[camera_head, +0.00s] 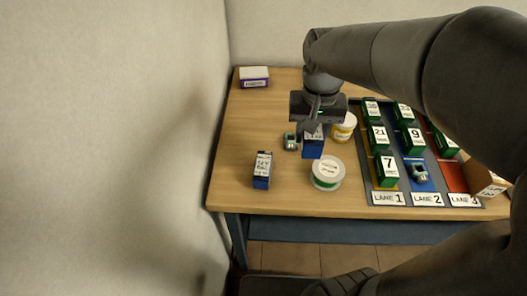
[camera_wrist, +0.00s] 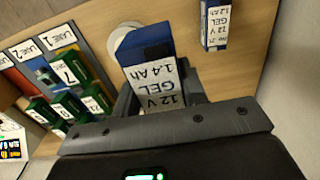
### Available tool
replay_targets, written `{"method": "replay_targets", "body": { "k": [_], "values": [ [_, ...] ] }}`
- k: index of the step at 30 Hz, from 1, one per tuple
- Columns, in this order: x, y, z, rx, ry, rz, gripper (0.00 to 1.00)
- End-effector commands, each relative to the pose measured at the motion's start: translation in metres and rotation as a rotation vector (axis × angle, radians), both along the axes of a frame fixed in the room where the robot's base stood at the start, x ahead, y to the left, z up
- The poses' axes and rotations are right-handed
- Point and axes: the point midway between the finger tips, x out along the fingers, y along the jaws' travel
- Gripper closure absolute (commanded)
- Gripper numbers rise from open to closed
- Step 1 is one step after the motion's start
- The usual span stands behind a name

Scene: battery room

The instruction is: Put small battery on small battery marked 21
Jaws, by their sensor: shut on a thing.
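My gripper (camera_head: 313,126) is shut on a blue battery (camera_head: 312,148) with a white label, above the middle of the table. In the wrist view the held battery (camera_wrist: 150,45) shows the label "12 V GEL 1.4 Ah". The small battery marked 21 (camera_head: 380,139) is green with a white top label. It stands in lane 1, behind the green battery marked 7 (camera_head: 387,170), to the right of my gripper. A second blue battery (camera_head: 262,171) stands at the table's front left; its label reads 1.2 Ah in the wrist view (camera_wrist: 214,25).
A small device (camera_head: 290,142) lies left of the held battery. Batteries marked 9 (camera_head: 413,140) and others fill the lane tray. A white box (camera_head: 253,77) stands back left; the left tabletop is mostly clear.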

Motion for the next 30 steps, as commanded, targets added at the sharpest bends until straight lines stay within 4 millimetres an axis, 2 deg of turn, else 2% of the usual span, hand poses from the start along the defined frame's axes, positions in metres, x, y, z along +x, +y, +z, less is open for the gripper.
{"method": "replay_targets", "body": {
  "k": [12,15,22,30],
  "values": [
    [0.010,0.084,-0.050,-0.001,0.002,0.007,1.00],
    [0.012,0.098,-0.059,-0.001,0.001,0.004,1.00],
    [0.013,0.110,-0.071,0.000,0.000,0.000,1.00],
    [0.013,0.110,-0.104,0.000,0.001,0.001,1.00]
  ]
}}
